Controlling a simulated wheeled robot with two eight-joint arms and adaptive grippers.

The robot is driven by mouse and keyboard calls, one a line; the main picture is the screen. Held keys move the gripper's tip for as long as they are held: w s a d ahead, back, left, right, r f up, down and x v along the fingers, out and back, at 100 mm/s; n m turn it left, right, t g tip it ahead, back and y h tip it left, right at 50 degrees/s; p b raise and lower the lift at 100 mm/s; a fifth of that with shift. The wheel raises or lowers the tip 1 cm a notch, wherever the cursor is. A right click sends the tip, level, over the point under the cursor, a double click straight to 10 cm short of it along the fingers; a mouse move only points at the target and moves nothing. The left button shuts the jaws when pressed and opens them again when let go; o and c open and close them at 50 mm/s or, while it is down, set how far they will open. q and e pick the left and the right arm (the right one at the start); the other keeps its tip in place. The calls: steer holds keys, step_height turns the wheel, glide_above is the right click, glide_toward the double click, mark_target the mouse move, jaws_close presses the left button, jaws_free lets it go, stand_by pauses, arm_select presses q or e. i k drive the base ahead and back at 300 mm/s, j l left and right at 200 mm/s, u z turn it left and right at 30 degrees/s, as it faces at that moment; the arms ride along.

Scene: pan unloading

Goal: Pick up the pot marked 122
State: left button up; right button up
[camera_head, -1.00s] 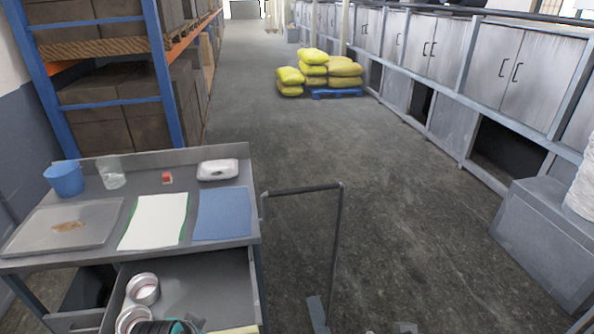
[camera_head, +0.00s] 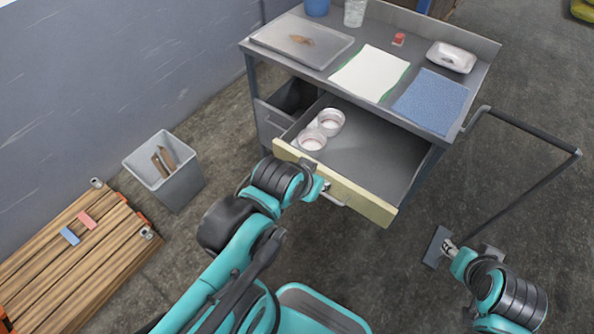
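Two small round whitish pots stand in the open drawer (camera_head: 372,158), at its left side: a nearer pot (camera_head: 312,140) and a farther pot (camera_head: 331,121). They are close together, and I cannot read a number on either. My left gripper (camera_head: 322,188) is at the drawer's pale front, beside the drawer handle (camera_head: 337,199); whether its fingers are shut on the handle is too small to tell. My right gripper (camera_head: 441,247) is over the floor, right of the drawer and apart from the pots. Its finger opening is unclear.
The workbench (camera_head: 487,48) carries a tray (camera_head: 303,42), a white sheet (camera_head: 370,73), a blue cloth (camera_head: 431,101), a white dish (camera_head: 451,57), a red block (camera_head: 398,39) and a blue cup (camera_head: 317,7). A grey bin (camera_head: 163,172) and wooden planks (camera_head: 70,262) are at left.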

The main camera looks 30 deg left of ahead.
mark_target(332, 121)
steer(key=u, duration=0.7)
steer(key=i+u, duration=0.1)
steer(key=i, duration=0.6)
